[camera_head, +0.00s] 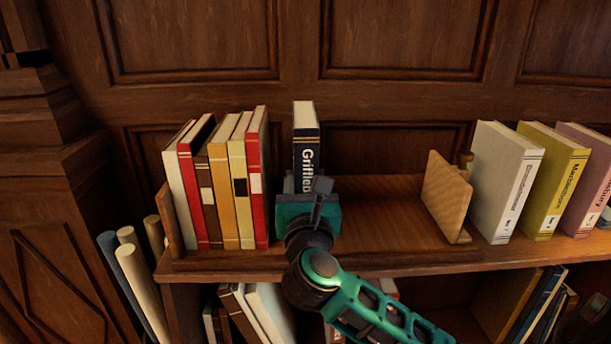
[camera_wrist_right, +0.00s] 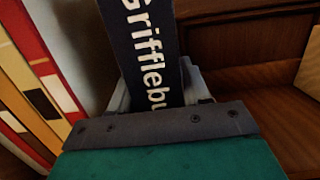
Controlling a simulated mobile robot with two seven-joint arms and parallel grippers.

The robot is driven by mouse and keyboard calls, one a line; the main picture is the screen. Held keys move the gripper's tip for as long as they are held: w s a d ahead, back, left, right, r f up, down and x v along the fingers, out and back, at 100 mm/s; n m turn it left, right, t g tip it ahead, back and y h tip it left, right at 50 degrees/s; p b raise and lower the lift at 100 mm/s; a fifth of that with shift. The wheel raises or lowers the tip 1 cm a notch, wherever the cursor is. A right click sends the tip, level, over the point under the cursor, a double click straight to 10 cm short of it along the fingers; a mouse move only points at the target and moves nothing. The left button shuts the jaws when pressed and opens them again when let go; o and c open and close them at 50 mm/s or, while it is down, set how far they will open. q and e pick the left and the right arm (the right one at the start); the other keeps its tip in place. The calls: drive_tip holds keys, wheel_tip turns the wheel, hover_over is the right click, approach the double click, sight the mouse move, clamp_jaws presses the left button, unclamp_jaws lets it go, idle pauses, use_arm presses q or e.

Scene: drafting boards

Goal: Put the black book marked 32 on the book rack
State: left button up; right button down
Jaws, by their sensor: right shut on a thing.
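The black book (camera_head: 306,135) has a dark spine with white lettering that starts "Griffleb" and a pale top edge; no number 32 shows. My right gripper (camera_head: 306,186) is shut on its lower spine and holds it upright. In the right wrist view the book (camera_wrist_right: 150,45) stands between the two grey fingers. The wooden book rack (camera_head: 385,238) has a left end and a slanted right end board (camera_head: 447,195). The book is over the rack, right of its row of books; its bottom is hidden by my gripper. My left gripper is not in view.
Several red, white, brown and yellow books (camera_head: 218,190) stand at the rack's left. The rack is clear between the held book and the right end board. Grey (camera_head: 503,180), yellow and pink books stand farther right. Rolled tubes (camera_head: 133,270) lean at lower left.

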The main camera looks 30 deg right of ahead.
drive_tip(key=shift+r, duration=0.25)
drive_tip(key=shift+f, duration=0.15)
drive_tip(key=c, duration=0.5)
unclamp_jaws()
drive_tip(key=shift+f, duration=0.15)
drive_tip(key=shift+s+a, duration=0.1)
drive_tip(key=shift+s, duration=0.05)
